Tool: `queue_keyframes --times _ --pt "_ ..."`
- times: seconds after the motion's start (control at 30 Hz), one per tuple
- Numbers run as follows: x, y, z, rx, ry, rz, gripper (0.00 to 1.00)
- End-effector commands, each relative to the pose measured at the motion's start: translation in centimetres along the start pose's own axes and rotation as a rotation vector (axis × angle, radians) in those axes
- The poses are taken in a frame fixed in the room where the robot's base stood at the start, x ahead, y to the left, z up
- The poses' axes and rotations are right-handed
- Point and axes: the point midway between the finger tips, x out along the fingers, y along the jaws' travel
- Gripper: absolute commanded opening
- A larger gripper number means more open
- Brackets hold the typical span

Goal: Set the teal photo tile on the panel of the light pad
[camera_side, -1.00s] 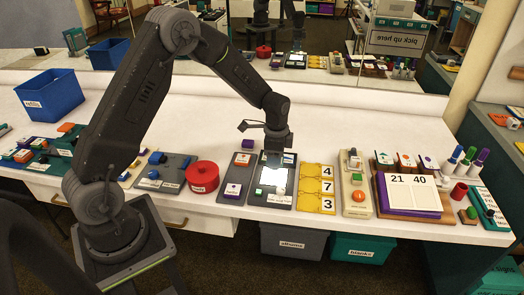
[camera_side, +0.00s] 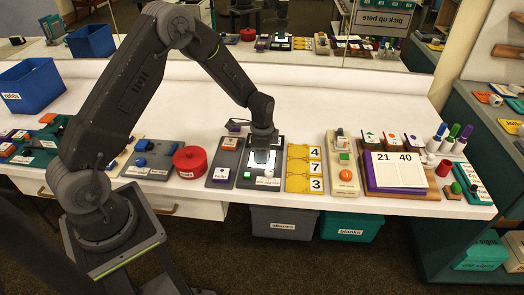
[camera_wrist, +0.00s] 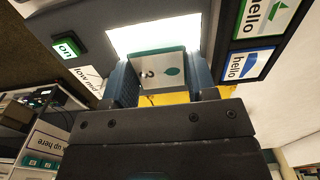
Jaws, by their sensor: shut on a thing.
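My gripper (camera_wrist: 163,80) is shut on the teal photo tile (camera_wrist: 150,70), which has a teal edge and a pale face with a teal leaf on it. The lit white panel (camera_wrist: 155,33) of the light pad lies just beyond the tile in the wrist view. In the side view my gripper (camera_side: 263,150) is low over the light pad (camera_side: 246,183) and hides most of the panel; the tile cannot be made out there. I cannot tell whether the tile touches the panel.
The pad has a green "on" button (camera_wrist: 68,46) and two "hello" cards, one green (camera_wrist: 265,15) and one blue (camera_wrist: 248,65). A dark tray (camera_side: 222,170) stands left of the pad, a yellow number board (camera_side: 297,170) right. A red round pot (camera_side: 189,162) is farther left.

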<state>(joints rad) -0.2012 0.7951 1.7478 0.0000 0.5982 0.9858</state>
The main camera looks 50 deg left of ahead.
Motion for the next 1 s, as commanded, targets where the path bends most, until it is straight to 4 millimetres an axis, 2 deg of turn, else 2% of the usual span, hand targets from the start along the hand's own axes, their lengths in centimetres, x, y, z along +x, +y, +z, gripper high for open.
queue_keyframes --times 0.2,0.23,0.5,0.8,0.87,1.0 --pt "0.0 0.0 0.0 0.0 0.0 0.0 0.29" --pt "0.0 0.0 0.0 0.0 0.0 0.0 0.55" --pt "0.0 0.0 0.0 0.0 0.0 0.0 0.81" --pt "-0.3 0.0 0.0 0.0 0.0 0.0 0.82" --pt "-0.8 0.0 0.0 0.0 0.0 -0.001 0.82" --pt "-3.0 -0.1 -0.1 0.0 0.003 -0.004 0.82"
